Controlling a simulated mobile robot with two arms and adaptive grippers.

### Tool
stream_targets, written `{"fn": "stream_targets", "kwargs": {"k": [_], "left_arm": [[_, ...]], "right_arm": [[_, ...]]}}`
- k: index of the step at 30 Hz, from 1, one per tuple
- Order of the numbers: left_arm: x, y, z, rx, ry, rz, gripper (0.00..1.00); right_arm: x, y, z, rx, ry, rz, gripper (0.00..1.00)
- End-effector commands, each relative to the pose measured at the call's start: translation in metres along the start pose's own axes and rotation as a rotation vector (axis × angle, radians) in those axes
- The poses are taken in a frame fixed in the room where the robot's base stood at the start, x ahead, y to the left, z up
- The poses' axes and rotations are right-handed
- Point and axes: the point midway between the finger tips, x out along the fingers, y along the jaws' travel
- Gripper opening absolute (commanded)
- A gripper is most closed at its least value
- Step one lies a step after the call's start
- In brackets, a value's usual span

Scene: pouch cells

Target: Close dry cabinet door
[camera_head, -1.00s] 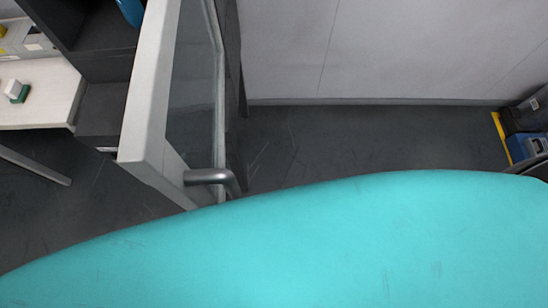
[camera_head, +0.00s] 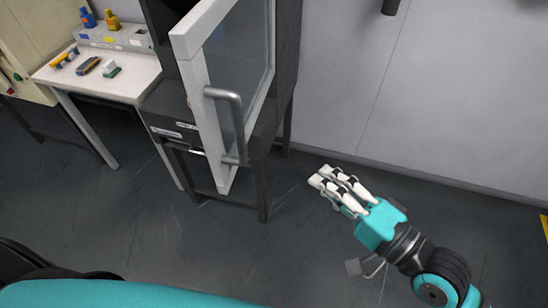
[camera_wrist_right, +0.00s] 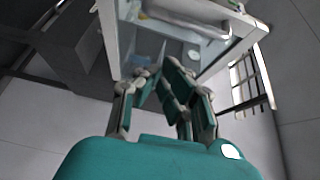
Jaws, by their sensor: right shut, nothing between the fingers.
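The dry cabinet door (camera_head: 240,75) has a white frame, a glass pane and a grey bar handle (camera_head: 228,125). It stands swung open, out from the dark cabinet (camera_head: 173,118). My right gripper (camera_head: 322,177) is to the right of the door and apart from it, with its fingers shut and empty, pointing up and left. In the right wrist view the fingers (camera_wrist_right: 160,75) show below the white-framed door (camera_wrist_right: 118,35), with its handle at the top. My left gripper is not in view.
A white table (camera_head: 105,78) left of the cabinet holds a grey box (camera_head: 112,35), bottles and small items. A grey wall (camera_head: 440,90) stands behind. The dark floor (camera_head: 240,245) is clear around the door and my right gripper.

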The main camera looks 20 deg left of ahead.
Motion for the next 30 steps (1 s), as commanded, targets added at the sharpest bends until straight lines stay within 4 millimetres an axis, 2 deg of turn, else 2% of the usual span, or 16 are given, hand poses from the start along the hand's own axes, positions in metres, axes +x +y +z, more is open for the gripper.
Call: {"fn": "stream_targets", "kwargs": {"k": [6,14,21,30], "left_arm": [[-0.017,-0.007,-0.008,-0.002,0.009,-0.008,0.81],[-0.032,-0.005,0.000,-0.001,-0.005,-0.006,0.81],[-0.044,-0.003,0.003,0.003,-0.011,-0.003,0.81],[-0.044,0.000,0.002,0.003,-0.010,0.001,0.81]], "right_arm": [[0.043,-0.006,-0.001,-0.001,0.001,-0.005,0.00],[0.096,-0.004,0.001,-0.001,0.000,-0.001,0.00],[0.115,-0.002,0.023,-0.003,0.002,0.001,0.00],[0.119,0.001,0.027,-0.006,0.003,0.001,0.00]]}}
